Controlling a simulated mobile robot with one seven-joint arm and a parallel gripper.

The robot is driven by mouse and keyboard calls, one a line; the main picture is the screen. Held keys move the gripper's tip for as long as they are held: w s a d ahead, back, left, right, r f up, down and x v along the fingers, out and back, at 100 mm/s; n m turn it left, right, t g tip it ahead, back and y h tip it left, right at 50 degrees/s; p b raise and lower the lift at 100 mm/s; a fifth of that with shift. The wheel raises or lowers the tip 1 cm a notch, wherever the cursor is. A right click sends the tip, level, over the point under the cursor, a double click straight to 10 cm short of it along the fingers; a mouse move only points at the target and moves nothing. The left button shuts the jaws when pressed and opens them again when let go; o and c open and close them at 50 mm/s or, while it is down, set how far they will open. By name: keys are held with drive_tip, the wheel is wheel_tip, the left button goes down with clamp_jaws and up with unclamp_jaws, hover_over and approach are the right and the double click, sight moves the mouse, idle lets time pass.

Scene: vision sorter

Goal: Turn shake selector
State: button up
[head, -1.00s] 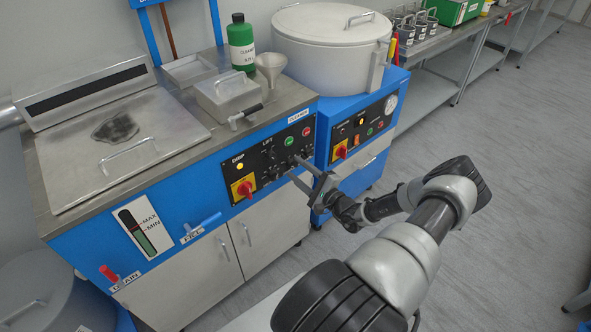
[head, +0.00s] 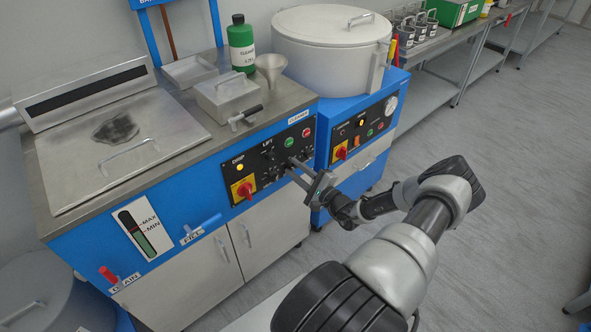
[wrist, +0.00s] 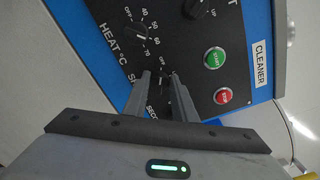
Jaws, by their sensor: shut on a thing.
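The shake selector (wrist: 165,88) is a small dark knob on the black control panel (wrist: 92,12), below an OFF mark in the wrist view. My gripper (wrist: 160,78) is shut on the knob, with one finger on each side. In the head view my gripper (head: 290,166) reaches the panel's lower right part from the right, and its fingers cover the selector there. The knob's exact pointer setting cannot be read.
The HEAT knob (wrist: 138,31) sits close beside my fingers. The LIFT knob (wrist: 196,7), green START button (wrist: 214,58) and red button (wrist: 222,96) are nearby. A red-yellow switch (head: 243,188) is left on the panel. A blue cabinet (head: 345,160) stands to the right; floor there is clear.

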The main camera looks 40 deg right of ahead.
drive_tip(key=m, duration=0.7)
drive_tip(key=shift+d, duration=0.1)
drive_tip(key=m, duration=0.6)
drive_tip(key=shift+d, duration=0.15)
drive_tip(key=m+b, duration=0.1)
drive_tip(key=m, duration=0.4)
drive_tip(key=shift+d+m, duration=0.1)
drive_tip(key=shift+m, duration=0.2)
drive_tip(key=m, duration=0.5)
drive_tip(key=shift+f+b, duration=0.1)
drive_tip(key=shift+b, duration=0.3)
drive_tip(key=o, duration=1)
